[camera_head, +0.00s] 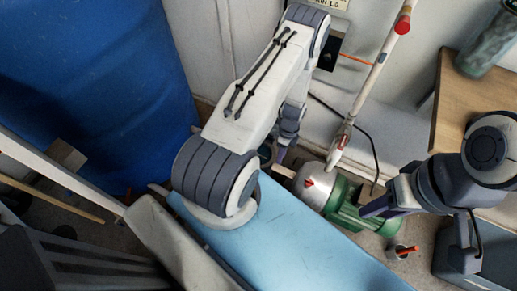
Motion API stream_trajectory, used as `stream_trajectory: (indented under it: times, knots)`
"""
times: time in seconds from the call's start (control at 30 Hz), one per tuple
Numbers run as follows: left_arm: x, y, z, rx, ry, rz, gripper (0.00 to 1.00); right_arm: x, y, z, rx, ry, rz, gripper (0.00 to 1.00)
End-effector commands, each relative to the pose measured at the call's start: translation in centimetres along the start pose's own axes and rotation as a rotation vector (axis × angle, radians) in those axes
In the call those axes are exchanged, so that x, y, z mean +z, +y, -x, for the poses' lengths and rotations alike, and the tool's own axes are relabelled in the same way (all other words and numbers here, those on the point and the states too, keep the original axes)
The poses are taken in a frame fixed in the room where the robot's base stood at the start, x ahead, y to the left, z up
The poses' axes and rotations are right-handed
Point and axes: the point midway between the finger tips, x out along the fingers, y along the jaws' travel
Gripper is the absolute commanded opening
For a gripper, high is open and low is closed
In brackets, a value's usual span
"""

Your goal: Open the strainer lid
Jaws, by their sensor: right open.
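A green pump-like unit (345,205) with a silver rounded end (309,184) bearing a red mark sits low on the floor, right of centre. I cannot make out a separate strainer lid; the silver end may be part of it. My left gripper (281,154) points down just left of and behind the silver end; it is small and partly hidden by its own arm, so its jaw state is unclear. My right gripper (377,208) reaches in from the right, open, over the green body's right end. I see nothing held in it.
A light blue surface (300,250) lies in front of the unit. A white pipe with a red cap (403,24) rises behind it. A blue barrel (95,80) fills the upper left. A wooden table (450,95) with a greenish cylinder (485,45) stands at the right.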

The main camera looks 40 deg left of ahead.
Motion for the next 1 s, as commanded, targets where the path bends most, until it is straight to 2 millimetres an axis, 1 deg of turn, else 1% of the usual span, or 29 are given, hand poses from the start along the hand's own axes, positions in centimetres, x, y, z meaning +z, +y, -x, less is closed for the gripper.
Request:
stream_trajectory:
  times: [0.37,0.8,0.9,1.0]
  knots:
    - [0.0,0.1,0.1,0.000,0.000,0.000,0.40,0.0,0.0,0.2,0.000,0.000,0.000,0.42]
    - [0.0,0.8,3.5,0.001,0.000,0.000,0.40,-0.2,-0.2,3.0,0.000,0.000,0.000,0.42]
    - [0.0,0.9,4.0,0.001,0.000,0.000,0.40,-0.2,-0.2,3.4,0.000,0.000,0.000,0.42]
    - [0.0,0.9,4.0,0.001,0.000,0.000,0.40,-0.2,-0.2,3.4,0.000,0.000,0.000,0.42]
